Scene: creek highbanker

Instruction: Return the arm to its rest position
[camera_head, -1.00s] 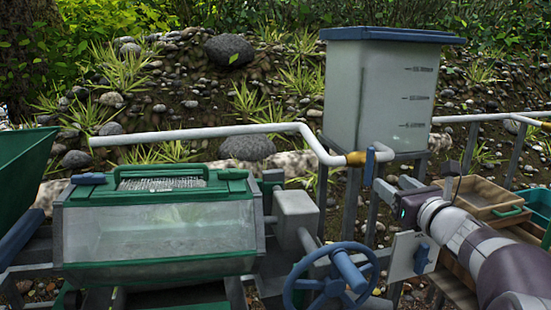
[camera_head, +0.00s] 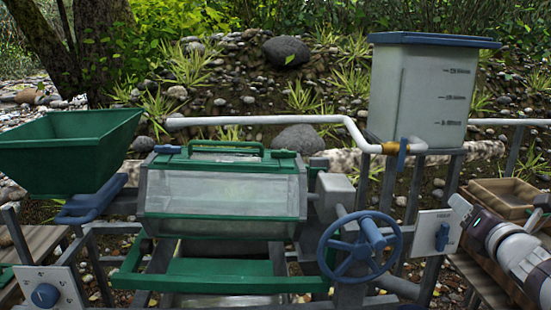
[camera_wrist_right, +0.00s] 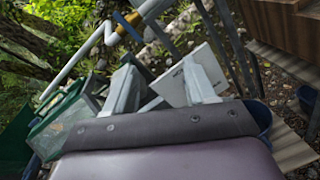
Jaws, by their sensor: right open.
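My right arm (camera_head: 515,250) comes in at the right edge of the head view. Its gripper (camera_head: 463,207) is beside the right-hand switch panel and its fingers are only partly seen there. In the right wrist view the two grey fingers (camera_wrist_right: 163,88) stand apart with nothing between them, so the gripper is open and empty. The white panel with a blue switch (camera_head: 443,236) lies just left of the gripper in the head view. Whether the gripper touches it cannot be told. My left gripper is not in view.
A blue handwheel (camera_head: 360,247), a clear green-framed drum (camera_head: 222,195) and a green hopper (camera_head: 68,150) stand to the left. A white pipe (camera_head: 255,120) with a blue-handled valve (camera_head: 403,153) runs below the water tank (camera_head: 425,95). A wooden tray (camera_head: 505,195) is behind my arm.

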